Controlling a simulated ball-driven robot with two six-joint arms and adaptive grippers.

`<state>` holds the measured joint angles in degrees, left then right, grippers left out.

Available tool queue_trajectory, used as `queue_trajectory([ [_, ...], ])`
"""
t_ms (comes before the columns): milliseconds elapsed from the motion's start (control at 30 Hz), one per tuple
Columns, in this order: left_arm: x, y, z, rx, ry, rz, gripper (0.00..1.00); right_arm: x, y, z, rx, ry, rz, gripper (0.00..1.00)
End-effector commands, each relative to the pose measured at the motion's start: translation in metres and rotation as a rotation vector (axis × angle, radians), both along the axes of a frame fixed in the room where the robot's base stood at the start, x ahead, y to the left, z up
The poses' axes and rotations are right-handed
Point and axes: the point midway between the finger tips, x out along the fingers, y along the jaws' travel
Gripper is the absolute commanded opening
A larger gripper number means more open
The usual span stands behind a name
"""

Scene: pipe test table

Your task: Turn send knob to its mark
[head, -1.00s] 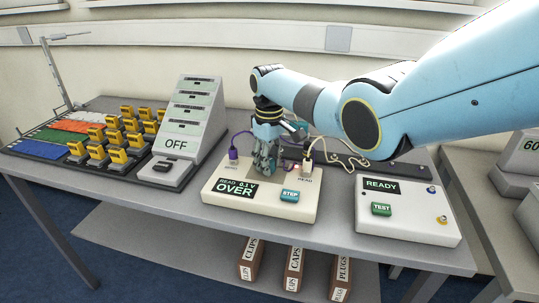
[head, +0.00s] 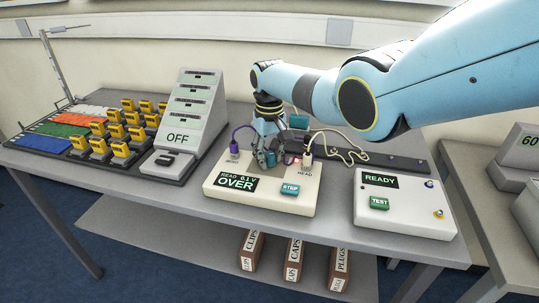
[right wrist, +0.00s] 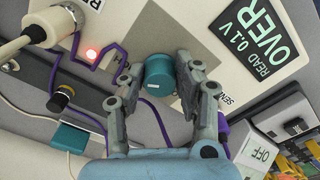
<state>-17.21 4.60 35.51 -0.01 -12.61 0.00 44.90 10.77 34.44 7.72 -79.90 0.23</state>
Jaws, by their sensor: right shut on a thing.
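In the right wrist view, the round teal send knob (right wrist: 159,72) stands on a grey square patch of the cream panel, between the two fingers of my right gripper (right wrist: 160,66). The gripper is shut on it, with a finger on either side. A small pale mark shows on the knob. In the head view my right gripper (head: 266,157) points down at the cream panel (head: 225,197) and largely hides the knob. The panel's display (head: 236,182) reads READ 0.1 V, OVER. My left gripper is not in view.
A purple plug (head: 234,150) and a pale plug (head: 307,156) stand close on either side of my gripper, with cables. A red lamp (right wrist: 92,53) is lit. The STEP button (head: 290,189) is in front. A READY box (head: 405,215) stands right.

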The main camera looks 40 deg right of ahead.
Motion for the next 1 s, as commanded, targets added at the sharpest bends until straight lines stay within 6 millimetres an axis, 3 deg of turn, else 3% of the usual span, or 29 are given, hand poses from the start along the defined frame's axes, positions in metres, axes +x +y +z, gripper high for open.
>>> queue_trajectory([
  [167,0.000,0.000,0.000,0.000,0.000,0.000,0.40,0.001,0.000,0.000,0.001,-0.002,0.000,0.00],
  [200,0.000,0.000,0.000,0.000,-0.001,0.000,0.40,0.001,0.000,0.000,0.001,-0.002,0.000,0.38],
  [333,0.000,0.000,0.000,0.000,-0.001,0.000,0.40,0.000,0.000,0.000,0.001,-0.001,0.000,0.55],
  [733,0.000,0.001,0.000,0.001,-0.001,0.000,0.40,0.001,0.000,0.007,0.000,-0.002,0.001,0.55],
  [867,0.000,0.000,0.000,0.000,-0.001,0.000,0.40,0.001,0.000,0.025,-0.001,-0.005,0.002,0.55],
  [1000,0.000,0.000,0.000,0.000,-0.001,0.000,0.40,0.002,0.000,0.057,-0.001,-0.007,0.002,0.55],
])
